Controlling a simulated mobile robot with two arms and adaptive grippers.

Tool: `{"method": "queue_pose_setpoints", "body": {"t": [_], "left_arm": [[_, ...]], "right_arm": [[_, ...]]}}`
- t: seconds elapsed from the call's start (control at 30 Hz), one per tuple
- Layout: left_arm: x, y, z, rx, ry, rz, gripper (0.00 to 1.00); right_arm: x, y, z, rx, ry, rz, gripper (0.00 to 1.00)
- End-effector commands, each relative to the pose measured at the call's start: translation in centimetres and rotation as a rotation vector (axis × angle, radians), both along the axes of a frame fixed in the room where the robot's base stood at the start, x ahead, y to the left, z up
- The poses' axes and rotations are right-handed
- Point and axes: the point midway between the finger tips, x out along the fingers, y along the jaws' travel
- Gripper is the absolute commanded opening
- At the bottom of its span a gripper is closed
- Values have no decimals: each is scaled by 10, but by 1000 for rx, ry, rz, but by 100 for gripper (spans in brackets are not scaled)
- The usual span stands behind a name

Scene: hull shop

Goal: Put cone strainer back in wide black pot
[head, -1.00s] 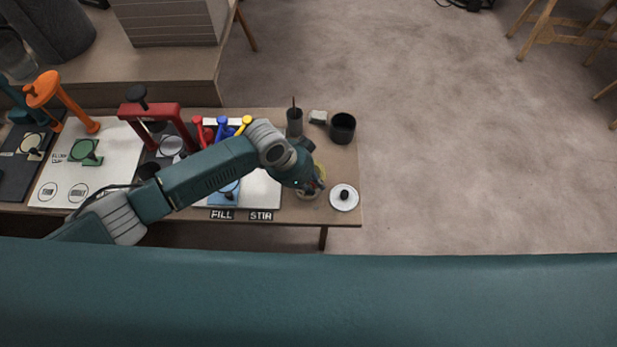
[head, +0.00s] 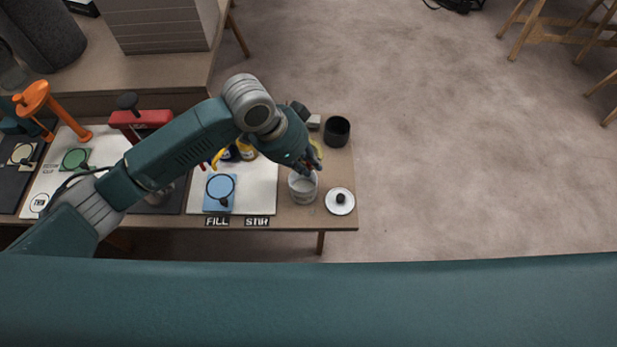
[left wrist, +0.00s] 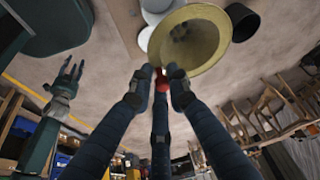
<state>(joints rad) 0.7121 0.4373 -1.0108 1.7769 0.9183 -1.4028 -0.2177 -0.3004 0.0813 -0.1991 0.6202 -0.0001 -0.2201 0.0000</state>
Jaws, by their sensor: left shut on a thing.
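My left gripper (head: 310,163) is shut on the cone strainer, above the right end of the bench. In the head view only a yellow sliver of the cone strainer (head: 318,148) shows past the fingers. The left wrist view shows its wide yellowish bowl (left wrist: 190,42) at the fingertips (left wrist: 160,80), with a red tip between them. The wide black pot (head: 337,131) stands at the bench's back right corner, apart from the strainer; the left wrist view shows it (left wrist: 243,20) beyond the strainer's rim. My right gripper (left wrist: 72,68) is open and empty in the left wrist view.
A whitish tub (head: 303,190) stands just in front of my left gripper. A small grey block (head: 314,122) is left of the pot. A blue plate (head: 219,190) and red stand (head: 142,120) are further left.

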Motion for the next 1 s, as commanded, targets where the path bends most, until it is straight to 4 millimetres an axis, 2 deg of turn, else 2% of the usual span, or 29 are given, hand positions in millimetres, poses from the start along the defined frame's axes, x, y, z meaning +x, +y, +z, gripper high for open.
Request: {"method": "queue_pose_setpoints", "body": {"t": [0.1,0.3,0.6,1.0], "left_arm": [[1,-1,30,-2,-5,0,0],[1,0,62,-1,-1,0,0],[0,0,85,0,1,1,0],[0,0,103,-1,2,1,0]], "right_arm": [[0,2,-4,2,-1,-1,40],[0,3,-6,4,0,-2,40],[0,3,7,4,0,-1,40],[0,3,31,4,0,0,40]]}}
